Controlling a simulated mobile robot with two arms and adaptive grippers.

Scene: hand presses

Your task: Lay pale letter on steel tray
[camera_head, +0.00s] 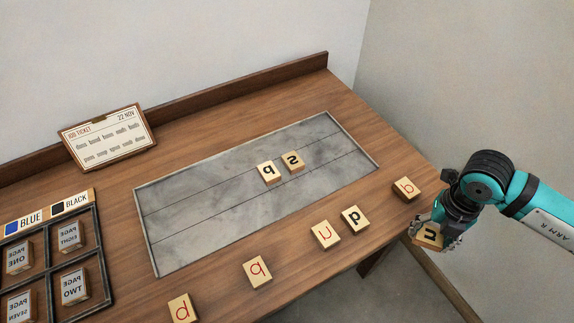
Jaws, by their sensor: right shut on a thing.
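The steel tray (215,215) is a long grey framed plate with dark lines, lying in the middle of the table. Two pale letter blocks with black marks, one like a mirrored d or q (268,171) and one like an s (292,161), lie side by side on it. My right gripper (430,236) is shut on a pale letter block (429,238) with a black u- or n-like mark, at the table's right front edge. The gripper partly hides this block. My left gripper is not in view.
More pale blocks lie along the front: one black-marked (354,219), and red-marked ones (407,188), (325,234), (257,270), (182,308). A dark rack (50,260) of page blocks with blue and black labels is at left. A job ticket (107,137) stands at the back. The tray's left half is clear.

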